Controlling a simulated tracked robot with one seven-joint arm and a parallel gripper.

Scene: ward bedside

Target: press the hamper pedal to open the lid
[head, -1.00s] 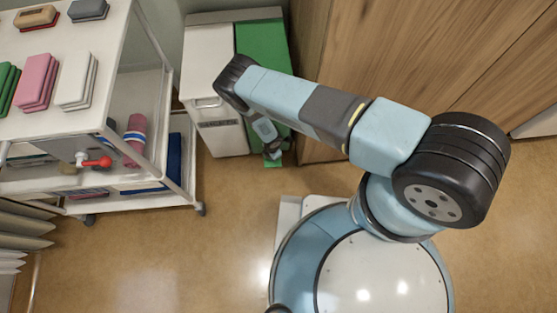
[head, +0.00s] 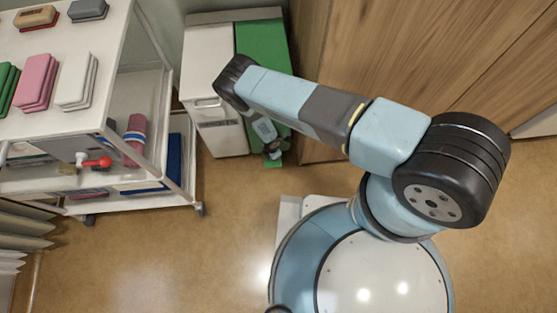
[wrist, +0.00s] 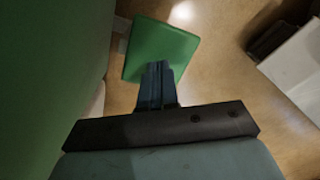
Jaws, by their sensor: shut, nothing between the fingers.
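The hamper has a green lid (head: 262,48), lying flat, seen from above in the head view. Its green pedal (wrist: 165,48) is a flat plate low at the front, near the floor. The pedal also shows as a small green patch below my gripper (head: 272,152) in the head view. The green hamper front (wrist: 45,70) fills the left of the wrist view. My gripper (wrist: 157,68) is shut and empty, with its fingertips over the pedal. I cannot tell whether they touch it. My arm hides part of the hamper front.
A white bin (head: 208,55) stands against the hamper's left side. A wooden cabinet (head: 420,60) is close on the right. A white trolley (head: 150,95) with stacked items stands at the left. The floor (head: 180,255) in front is clear.

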